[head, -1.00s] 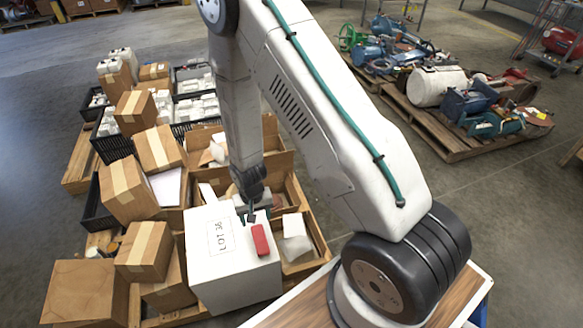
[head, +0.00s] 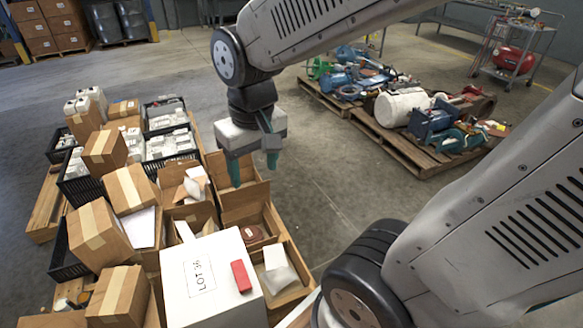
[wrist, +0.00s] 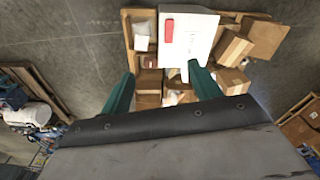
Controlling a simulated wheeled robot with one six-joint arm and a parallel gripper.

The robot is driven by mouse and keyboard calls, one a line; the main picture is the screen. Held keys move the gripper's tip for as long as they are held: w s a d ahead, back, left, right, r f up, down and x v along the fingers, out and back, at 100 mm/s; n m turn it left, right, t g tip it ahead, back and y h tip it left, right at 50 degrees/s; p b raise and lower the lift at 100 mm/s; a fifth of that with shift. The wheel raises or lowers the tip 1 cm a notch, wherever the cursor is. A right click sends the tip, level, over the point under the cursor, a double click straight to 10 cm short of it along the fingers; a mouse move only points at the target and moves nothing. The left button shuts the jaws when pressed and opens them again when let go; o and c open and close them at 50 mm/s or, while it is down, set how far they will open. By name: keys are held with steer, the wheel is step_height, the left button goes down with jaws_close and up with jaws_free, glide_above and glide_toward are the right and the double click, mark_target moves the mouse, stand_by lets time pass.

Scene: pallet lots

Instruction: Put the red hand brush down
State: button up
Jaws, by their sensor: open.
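The red hand brush (head: 241,276) lies on top of the white box marked LOT 36 (head: 205,301), near its right edge. In the wrist view the brush (wrist: 169,31) shows as a small red block on the white box top (wrist: 205,28). My gripper (head: 252,165) is open and empty, raised above the pallet and apart from the brush. Its two green fingers (wrist: 158,95) stand wide apart in the wrist view with nothing between them.
Several cardboard boxes (head: 99,230) and black crates (head: 165,118) crowd the pallet left of the white box. Open wooden bins (head: 242,197) stand behind it. Another pallet (head: 440,150) holds machine parts at the back right. Bare floor (head: 330,190) lies between the pallets.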

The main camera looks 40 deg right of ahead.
steer(key=s+r, duration=0.4)
steer(key=s, duration=0.5)
steer(key=shift+s+d+r+n, duration=0.25)
steer(key=shift+s+r+n, duration=0.1)
steer(key=shift+n, duration=0.05)
steer(key=shift+o, duration=0.5)
